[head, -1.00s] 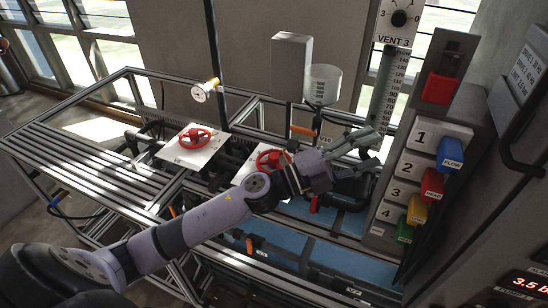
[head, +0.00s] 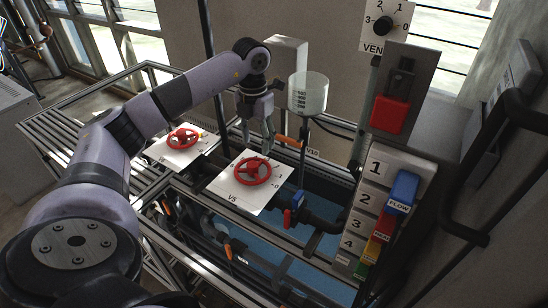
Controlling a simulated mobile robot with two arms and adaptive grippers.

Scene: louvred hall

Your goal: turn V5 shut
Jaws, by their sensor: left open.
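The V5 valve is a red handwheel (head: 253,171) on a white plate (head: 232,196) marked "V5", near the middle of the head view. The plate carries small marks at its right side, including a 0. My left gripper (head: 258,148) points down just behind and above the wheel, with its fingers apart and nothing between them. I cannot tell whether a fingertip touches the wheel's far rim. My right gripper is not in view.
A second red handwheel (head: 183,138) sits on another plate to the left. A clear measuring cup (head: 307,93) and a grey box (head: 288,58) stand behind. A panel with numbered slots and coloured tags (head: 402,190) rises at the right. Pipes run below the frame.

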